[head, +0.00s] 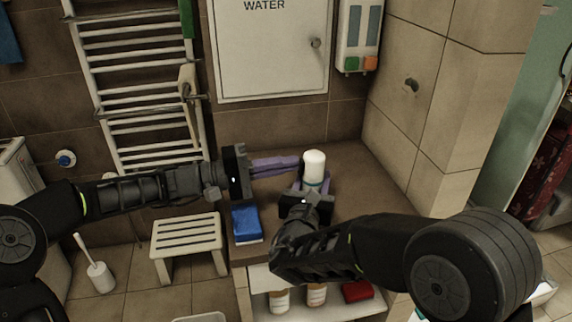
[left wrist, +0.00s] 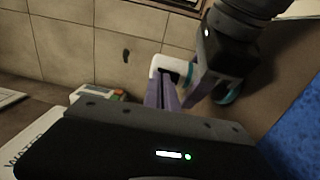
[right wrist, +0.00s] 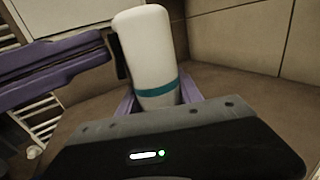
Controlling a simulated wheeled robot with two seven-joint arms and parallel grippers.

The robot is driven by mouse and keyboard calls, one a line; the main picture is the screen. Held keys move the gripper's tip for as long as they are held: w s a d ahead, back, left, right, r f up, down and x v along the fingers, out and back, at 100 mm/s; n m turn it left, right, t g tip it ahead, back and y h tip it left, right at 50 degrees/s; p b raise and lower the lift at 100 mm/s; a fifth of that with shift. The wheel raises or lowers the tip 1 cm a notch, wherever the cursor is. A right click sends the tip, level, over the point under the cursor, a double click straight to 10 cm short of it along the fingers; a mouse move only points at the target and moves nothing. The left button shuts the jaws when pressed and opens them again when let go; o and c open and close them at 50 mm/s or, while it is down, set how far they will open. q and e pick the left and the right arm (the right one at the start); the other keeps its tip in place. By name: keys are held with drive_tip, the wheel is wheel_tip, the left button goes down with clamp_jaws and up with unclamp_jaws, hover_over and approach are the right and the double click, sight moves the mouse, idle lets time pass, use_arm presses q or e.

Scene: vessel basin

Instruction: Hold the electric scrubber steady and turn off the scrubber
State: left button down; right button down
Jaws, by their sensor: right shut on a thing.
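The electric scrubber (head: 314,168) stands upright on the brown counter, white with a teal band. It fills the middle of the right wrist view (right wrist: 150,50) and shows partly in the left wrist view (left wrist: 163,65). My right gripper (head: 313,186) is shut on its lower body, purple fingers on both sides. My left gripper (head: 298,164) comes from the left, its purple fingers together and empty. Their tips are at the scrubber's side, by a dark patch (right wrist: 119,55) on it. I cannot tell whether they touch.
A blue box or sponge (head: 246,223) lies on the counter (head: 345,165) near its front left edge. Bottles (head: 279,300) and a red item (head: 357,291) sit on the shelf below. A tiled wall (head: 430,110) rises at right. A stool (head: 187,235) stands at left.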

drive_tip(key=shift+a, duration=0.1)
use_arm(q)
drive_tip(key=r+v, duration=0.1)
drive_tip(key=v, duration=1.2)
drive_tip(key=shift+s+a+r, duration=0.15)
drive_tip(key=shift+a+r, duration=0.15)
drive_tip(key=shift+r, duration=0.1)
use_arm(e)
drive_tip(key=c, duration=0.7)
unclamp_jaws()
drive_tip(key=shift+s, duration=0.15)
drive_tip(key=s, duration=0.4)
drive_tip(key=s+a, duration=0.1)
drive_tip(key=s, duration=0.6)
drive_tip(key=shift+s+a, duration=0.3)
use_arm(q)
drive_tip(key=shift+s, duration=0.1)
use_arm(e)
drive_tip(key=shift+s+f, duration=0.1)
